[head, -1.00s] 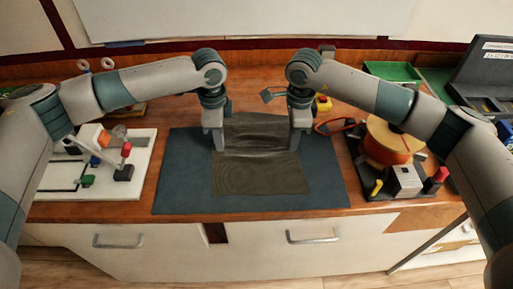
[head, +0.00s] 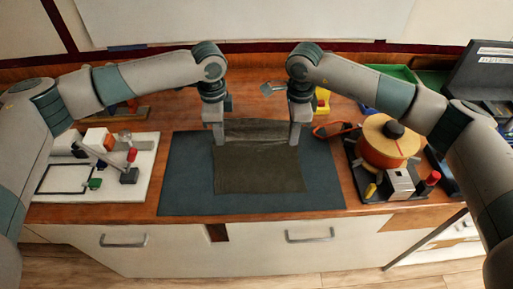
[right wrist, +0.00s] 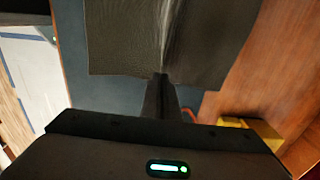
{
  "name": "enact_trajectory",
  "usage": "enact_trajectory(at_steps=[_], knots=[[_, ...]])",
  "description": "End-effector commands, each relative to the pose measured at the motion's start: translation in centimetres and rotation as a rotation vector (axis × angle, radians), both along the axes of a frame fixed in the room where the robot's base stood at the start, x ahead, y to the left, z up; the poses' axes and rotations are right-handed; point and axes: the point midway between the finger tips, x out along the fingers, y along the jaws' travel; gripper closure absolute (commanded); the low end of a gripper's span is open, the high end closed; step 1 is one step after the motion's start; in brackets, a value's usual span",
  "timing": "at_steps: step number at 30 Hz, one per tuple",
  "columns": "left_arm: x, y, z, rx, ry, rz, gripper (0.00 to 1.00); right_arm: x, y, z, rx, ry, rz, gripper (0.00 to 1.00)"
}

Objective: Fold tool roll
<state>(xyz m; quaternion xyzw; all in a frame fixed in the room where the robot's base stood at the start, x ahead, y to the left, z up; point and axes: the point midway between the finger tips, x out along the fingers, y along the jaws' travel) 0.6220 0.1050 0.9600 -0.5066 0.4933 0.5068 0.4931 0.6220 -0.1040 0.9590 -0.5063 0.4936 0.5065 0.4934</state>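The tool roll (head: 258,172) is a dark olive-brown cloth on a blue-grey mat (head: 185,185). Its near part lies flat, and its far part is raised between my grippers. My left gripper (head: 218,141) is at the cloth's left edge and seems closed on it. My right gripper (head: 295,142) is at the right edge. In the right wrist view, the cloth (right wrist: 125,40) meets the narrow, closed fingertips (right wrist: 160,80), and a crease runs away from them. The cloth's underside is hidden.
A white board (head: 135,185) with small parts stands left of the mat. On the right, a black tray holds an orange spool (head: 388,145) and small blocks. A red-orange cable loop (head: 335,130) and yellow block (head: 322,98) lie behind the right gripper. The mat's front is clear.

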Motion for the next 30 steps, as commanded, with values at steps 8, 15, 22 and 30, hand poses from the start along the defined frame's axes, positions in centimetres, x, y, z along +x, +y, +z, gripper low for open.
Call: enact_trajectory(at_steps=[8,15,22,30], knots=[[0.0,0.0,0.3,0.0,0.0,0.0,1.0,0.0,0.0,0.3,0.0,0.0,0.0,1.0],[0.0,0.0,0.3,0.0,0.0,0.0,1.0,0.0,0.0,0.3,0.0,0.0,0.0,1.0],[0.0,0.0,1.1,0.0,0.0,0.0,1.0,0.0,0.0,1.1,0.0,0.0,0.0,1.0],[0.0,-0.1,3.6,-0.001,0.001,0.0,1.0,0.0,0.0,3.7,0.0,0.0,0.0,1.0]])
